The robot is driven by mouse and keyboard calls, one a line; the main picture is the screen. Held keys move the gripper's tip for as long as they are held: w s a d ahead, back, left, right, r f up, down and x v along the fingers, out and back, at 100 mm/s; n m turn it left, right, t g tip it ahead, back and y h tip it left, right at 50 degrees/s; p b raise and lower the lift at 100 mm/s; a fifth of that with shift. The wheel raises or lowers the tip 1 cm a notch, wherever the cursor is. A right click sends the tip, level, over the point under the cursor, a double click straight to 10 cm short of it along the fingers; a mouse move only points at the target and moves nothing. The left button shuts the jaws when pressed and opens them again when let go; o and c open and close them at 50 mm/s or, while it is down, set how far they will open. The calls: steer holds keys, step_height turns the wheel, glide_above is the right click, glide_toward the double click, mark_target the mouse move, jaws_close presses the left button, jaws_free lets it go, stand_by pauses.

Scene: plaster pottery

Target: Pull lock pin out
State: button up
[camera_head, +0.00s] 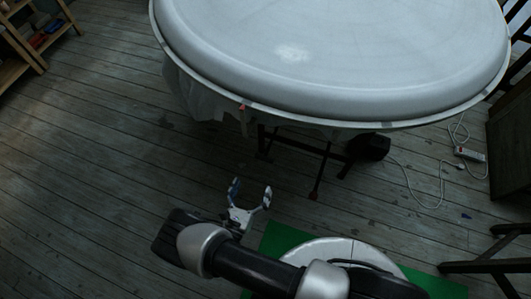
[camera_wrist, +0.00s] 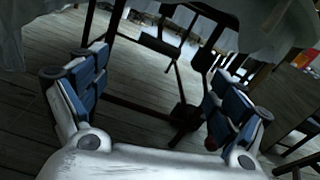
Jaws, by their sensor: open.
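My gripper (camera_head: 251,187) is open and empty, its two blue-padded fingers spread in front of the big round white plaster piece (camera_head: 330,45). In the wrist view, the open fingers (camera_wrist: 158,65) frame a dark metal stand (camera_wrist: 150,108) under the plaster piece, with free space between them. The stand's legs (camera_head: 318,172) also show in the head view. I cannot clearly make out a lock pin. A small red spot (camera_head: 243,107) shows at the plaster piece's rim, and I cannot tell what it is.
A pale hanging cloth or plastic sheet (camera_head: 202,98) drapes below the rim at left. A white power strip (camera_head: 470,154) with a cable lies on the plank floor at right. Wooden shelves (camera_head: 38,45) stand at far left. The floor left of my gripper is clear.

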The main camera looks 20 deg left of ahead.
mark_target(266, 154)
steer(key=w, duration=0.4)
steer(key=w+b, duration=0.1)
steer(key=w, duration=0.4)
steer(key=w+d+b, duration=0.1)
steer(key=w, duration=0.4)
steer(key=c, duration=1.6)
